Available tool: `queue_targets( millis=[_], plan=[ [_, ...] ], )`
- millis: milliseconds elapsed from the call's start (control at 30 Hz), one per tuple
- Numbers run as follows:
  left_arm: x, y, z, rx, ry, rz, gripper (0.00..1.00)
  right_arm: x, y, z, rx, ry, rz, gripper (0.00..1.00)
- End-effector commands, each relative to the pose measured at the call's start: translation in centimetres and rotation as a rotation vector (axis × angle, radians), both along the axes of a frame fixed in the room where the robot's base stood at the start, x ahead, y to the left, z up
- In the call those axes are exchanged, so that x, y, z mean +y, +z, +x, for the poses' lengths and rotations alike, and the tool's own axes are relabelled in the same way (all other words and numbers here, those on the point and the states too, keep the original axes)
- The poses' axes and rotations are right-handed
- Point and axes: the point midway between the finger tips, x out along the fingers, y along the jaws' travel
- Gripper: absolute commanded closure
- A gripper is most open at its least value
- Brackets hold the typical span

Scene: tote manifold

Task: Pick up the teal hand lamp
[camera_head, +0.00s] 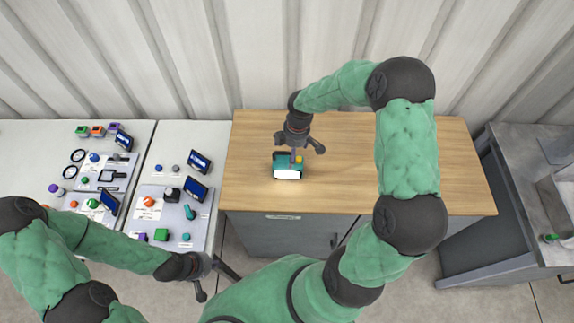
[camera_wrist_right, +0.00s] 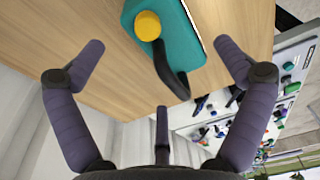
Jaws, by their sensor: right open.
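The teal hand lamp (camera_head: 287,171) stands on the wooden cabinet top near its left end, with a bright white panel facing the front. In the right wrist view the lamp's teal body (camera_wrist_right: 182,40) shows with a round yellow knob and a dark curved handle. My right gripper (camera_head: 299,147) is just above and behind the lamp. In the wrist view its fingers (camera_wrist_right: 160,75) are spread wide on both sides of the handle, and I see no contact. My left gripper (camera_head: 202,284) hangs low in front of the left tables; its finger state is unclear.
The wooden top (camera_head: 400,185) is clear apart from the lamp. White tables (camera_head: 135,160) at the left carry screens, rings and several small coloured parts. A corrugated wall (camera_head: 200,60) stands close behind. A grey bench (camera_head: 515,190) stands at the right.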

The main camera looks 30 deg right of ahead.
Motion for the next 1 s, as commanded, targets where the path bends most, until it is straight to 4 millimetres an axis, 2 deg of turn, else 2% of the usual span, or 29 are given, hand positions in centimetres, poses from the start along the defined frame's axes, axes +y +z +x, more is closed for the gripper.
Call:
queue_targets(
  millis=[233,533,767,800,867,1000],
  plan=[
    [0.0,0.0,0.0,0.0,0.0,0.0,1.0,0.2,-1.3,0.2,0.001,0.0,0.001,0.0],
    [0.0,-0.3,0.0,0.0,0.0,0.0,1.0,0.8,-5.2,0.7,0.0,-0.001,0.0,0.0],
    [0.0,-0.3,0.0,0.0,0.0,0.0,1.0,0.8,-5.4,0.7,-0.001,-0.001,0.0,0.0],
    [0.0,-0.3,0.0,0.0,0.0,0.0,1.0,0.8,-5.4,0.7,-0.001,-0.001,0.0,0.03],
    [0.0,-0.3,0.0,0.0,0.0,0.0,1.0,0.8,-5.4,0.7,-0.001,-0.001,0.0,0.2],
    [0.0,-0.3,0.0,0.0,0.0,0.0,1.0,0.8,-5.4,0.7,-0.001,-0.001,0.0,0.59]
  ],
)
